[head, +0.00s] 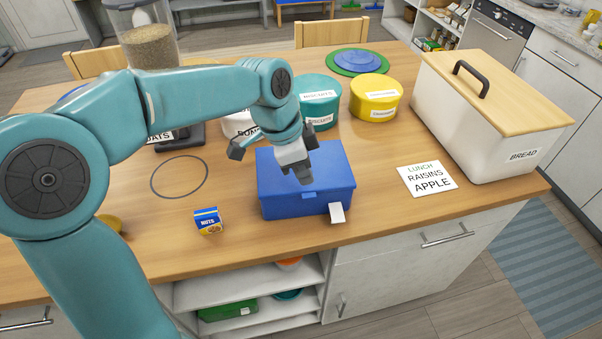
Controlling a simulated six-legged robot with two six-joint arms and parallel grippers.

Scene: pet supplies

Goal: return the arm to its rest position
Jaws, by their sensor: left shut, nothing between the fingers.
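My left arm (150,115) comes in from the left in the head view and reaches over the wooden table. My left gripper (303,178) points down just above the lid of the blue box (330,170), and its fingers are shut with nothing between them. I cannot tell whether the fingertips touch the lid. The blue box is closed, with a white tag (337,212) at its front right. My right gripper is not in view.
A small nuts box (208,221) and a drawn ring (180,177) are left of the blue box. Teal (318,88) and yellow (375,97) tins stand behind. A lunch note (425,179) and bread bin (485,125) are at right. The table's front edge is close.

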